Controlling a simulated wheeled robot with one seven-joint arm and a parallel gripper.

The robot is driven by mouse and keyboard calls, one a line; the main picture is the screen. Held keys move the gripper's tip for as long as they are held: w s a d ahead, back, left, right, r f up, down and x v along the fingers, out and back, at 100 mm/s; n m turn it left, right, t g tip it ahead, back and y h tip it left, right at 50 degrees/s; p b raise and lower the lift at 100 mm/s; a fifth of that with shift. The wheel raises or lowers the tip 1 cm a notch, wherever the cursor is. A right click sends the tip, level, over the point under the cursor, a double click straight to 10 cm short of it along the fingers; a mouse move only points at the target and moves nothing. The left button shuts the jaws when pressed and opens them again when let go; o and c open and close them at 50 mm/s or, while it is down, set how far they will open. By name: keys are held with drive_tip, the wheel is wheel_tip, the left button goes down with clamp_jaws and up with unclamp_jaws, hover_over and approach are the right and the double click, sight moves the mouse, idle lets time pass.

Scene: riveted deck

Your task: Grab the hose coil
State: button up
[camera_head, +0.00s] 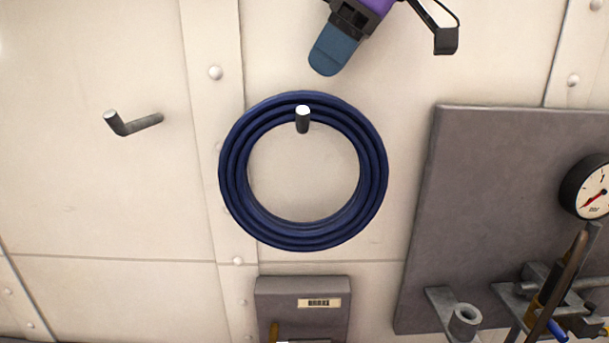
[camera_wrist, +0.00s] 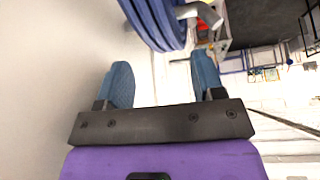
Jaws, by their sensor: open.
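The dark blue hose coil (camera_head: 235,170) hangs on a metal peg (camera_head: 303,121) on the pale riveted wall. My gripper (camera_head: 324,66) is above the coil's top in the head view, with a blue fingertip pointing down toward it and a gap between. In the wrist view my gripper (camera_wrist: 162,76) has its two blue fingers spread apart with nothing between them. There the coil (camera_wrist: 155,22) shows ahead, beyond the fingertips and nearer the middle of the gap. The peg's bent end (camera_wrist: 210,14) shows beside it. The second finger is hidden in the head view.
An empty bent hook (camera_head: 133,123) sticks out to the left. A grey box with a label (camera_head: 303,285) is below the coil. At right a grey panel (camera_head: 480,180) carries a gauge (camera_head: 592,190) and holders with tools.

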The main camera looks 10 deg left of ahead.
sight(307, 91)
drive_tip(key=shift+s+x, duration=0.2)
drive_tip(key=shift+x, duration=2.4)
drive_tip(key=shift+r, duration=0.1)
clamp_jaws()
